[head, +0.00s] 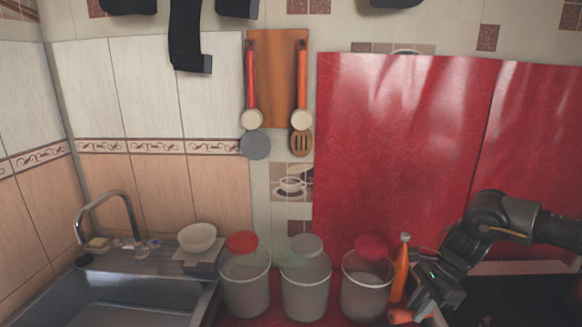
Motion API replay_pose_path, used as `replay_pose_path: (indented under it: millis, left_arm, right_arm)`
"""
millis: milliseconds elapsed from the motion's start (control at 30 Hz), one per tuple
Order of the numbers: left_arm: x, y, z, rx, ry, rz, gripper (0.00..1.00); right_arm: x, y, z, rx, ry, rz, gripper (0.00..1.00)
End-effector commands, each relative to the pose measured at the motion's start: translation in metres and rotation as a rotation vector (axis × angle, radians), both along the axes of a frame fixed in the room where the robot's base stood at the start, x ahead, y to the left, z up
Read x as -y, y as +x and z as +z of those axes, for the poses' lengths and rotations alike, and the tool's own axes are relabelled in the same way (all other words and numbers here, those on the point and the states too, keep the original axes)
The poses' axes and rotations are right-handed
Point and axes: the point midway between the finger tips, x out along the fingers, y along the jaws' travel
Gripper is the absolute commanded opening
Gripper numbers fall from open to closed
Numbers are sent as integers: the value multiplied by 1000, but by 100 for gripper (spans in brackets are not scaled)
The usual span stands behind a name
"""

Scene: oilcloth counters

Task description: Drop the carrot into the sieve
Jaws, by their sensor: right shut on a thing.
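My right gripper (424,301) is low at the right, its arm coming in from the right edge. It is shut on an orange piece that looks like the carrot (401,316), near the bottom edge of the head view. The fingers hide part of the carrot. No sieve is clearly recognisable. A white bowl (197,237) stands on a small stand beside the sink at the left, far from the gripper; I cannot tell if it has holes. My left gripper is not in view.
Three bins, left (245,285), middle (305,287) and right (366,288), stand along the wall. An orange bottle (401,268) stands close beside my right gripper. The sink (128,299) is at the left. Spoons and a board (277,75) hang on the wall.

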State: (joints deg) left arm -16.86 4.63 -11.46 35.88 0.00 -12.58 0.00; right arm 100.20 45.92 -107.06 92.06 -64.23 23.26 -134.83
Motion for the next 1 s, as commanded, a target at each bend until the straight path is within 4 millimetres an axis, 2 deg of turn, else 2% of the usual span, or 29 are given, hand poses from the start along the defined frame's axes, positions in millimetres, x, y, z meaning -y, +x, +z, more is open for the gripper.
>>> replay_pose_path:
  millis: [133, 400, 533, 800, 833, 1000]
  left_arm:
    - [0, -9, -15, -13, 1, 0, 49]
    - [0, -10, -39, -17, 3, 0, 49]
    - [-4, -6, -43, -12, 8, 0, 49]
    - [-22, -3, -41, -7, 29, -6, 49]
    - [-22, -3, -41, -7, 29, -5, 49]
    - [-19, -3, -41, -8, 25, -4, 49]
  right_arm:
    - [0, 0, -17, -1, 0, 1, 0]
    - [0, 0, -48, 0, -1, 1, 0]
    - [0, 0, -55, 0, -1, 1, 0]
    - [0, -1, -54, -1, 0, 1, 0]
    - [0, -1, -54, -1, 0, 1, 23]
    - [0, -1, -54, -1, 0, 1, 44]
